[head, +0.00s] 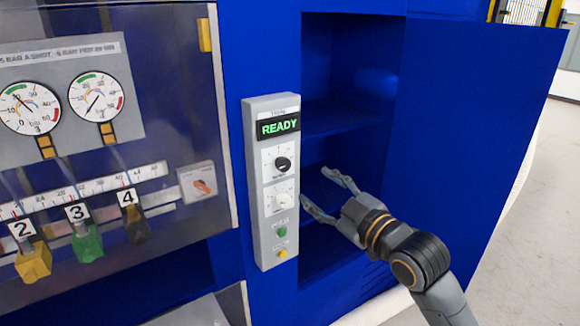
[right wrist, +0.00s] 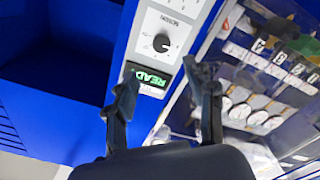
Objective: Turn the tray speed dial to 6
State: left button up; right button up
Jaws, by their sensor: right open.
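The grey control panel (head: 257,220) stands upright on the blue machine, with a green READY display (head: 279,127). Below the display is a black dial (head: 283,163), and under that a white dial (head: 282,198). Their labels are too small to read, so I cannot tell which is the tray speed dial. My right gripper (head: 316,184) is open and empty, just right of the panel and apart from both dials. In the right wrist view a black dial (right wrist: 161,43) and the display (right wrist: 150,80) show beyond my open fingers (right wrist: 160,69). My left gripper is out of view.
A green button (head: 282,231) and a yellow button (head: 282,253) sit low on the panel. An open blue recess with shelves (head: 345,100) lies to its right. Gauges (head: 95,97) and numbered colored blocks (head: 86,243) are at the left.

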aim_at(286, 166)
jog(key=p+x, duration=0.2)
jog(key=x, duration=0.8)
jog(key=shift+s+a+p, duration=0.1)
jog(key=shift+a+p, duration=0.05)
jog(key=shift+p, duration=0.15)
jog(key=shift+w+a, duration=0.4)
jog(key=shift+w, duration=0.25)
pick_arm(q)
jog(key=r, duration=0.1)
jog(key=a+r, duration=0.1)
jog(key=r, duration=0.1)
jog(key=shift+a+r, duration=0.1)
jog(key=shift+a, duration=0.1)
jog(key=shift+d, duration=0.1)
pick_arm(e)
grip_shut()
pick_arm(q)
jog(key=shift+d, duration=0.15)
